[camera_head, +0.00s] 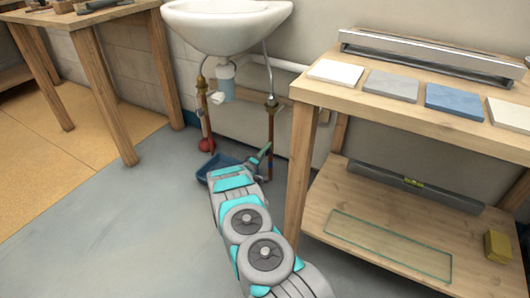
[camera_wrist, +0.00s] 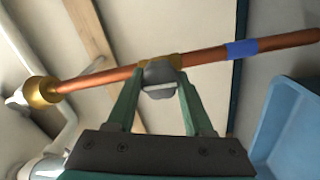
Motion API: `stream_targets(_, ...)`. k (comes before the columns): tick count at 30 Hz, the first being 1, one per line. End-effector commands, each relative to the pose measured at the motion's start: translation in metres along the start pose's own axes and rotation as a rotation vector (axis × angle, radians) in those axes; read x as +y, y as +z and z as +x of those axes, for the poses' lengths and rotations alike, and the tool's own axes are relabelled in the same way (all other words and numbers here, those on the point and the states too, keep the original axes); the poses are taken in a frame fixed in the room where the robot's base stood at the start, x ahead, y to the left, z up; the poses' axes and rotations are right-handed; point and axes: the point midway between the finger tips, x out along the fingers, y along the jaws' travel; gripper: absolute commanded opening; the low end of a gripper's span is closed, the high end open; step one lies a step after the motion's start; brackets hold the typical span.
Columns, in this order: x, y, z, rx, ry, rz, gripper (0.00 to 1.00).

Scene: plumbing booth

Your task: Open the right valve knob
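The right copper pipe (camera_head: 270,132) drops from the right side of the sink. In the wrist view the pipe (camera_wrist: 105,78) runs across the picture, with a brass fitting (camera_wrist: 40,91) at the left and a blue band (camera_wrist: 242,49) at the right. The grey right valve knob (camera_wrist: 160,74) sits on a brass collar at its middle. My gripper (camera_wrist: 161,80) has one green finger on each side of the knob, its tips appearing to touch it. In the head view my gripper (camera_head: 262,155) is beside the pipe; the knob cannot be made out there.
A white sink (camera_head: 226,25) hangs above. The left pipe (camera_head: 204,105) has a red part (camera_head: 207,145) near the floor. A blue bin (camera_head: 213,168) is beside my arm; it also shows in the wrist view (camera_wrist: 290,130). A wooden workbench (camera_head: 300,170) stands close on the right. Floor at left is clear.

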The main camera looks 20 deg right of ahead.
Motion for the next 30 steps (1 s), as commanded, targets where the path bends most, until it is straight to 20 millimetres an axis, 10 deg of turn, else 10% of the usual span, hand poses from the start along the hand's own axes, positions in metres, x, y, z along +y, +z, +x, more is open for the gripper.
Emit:
stream_targets(8,0.000,0.000,0.000,0.000,0.000,0.000,0.81)
stream_targets(17,0.000,0.000,-0.004,0.000,0.000,0.000,0.81)
stream_targets(30,-0.001,-0.001,-0.065,0.001,-0.002,-0.001,0.81)
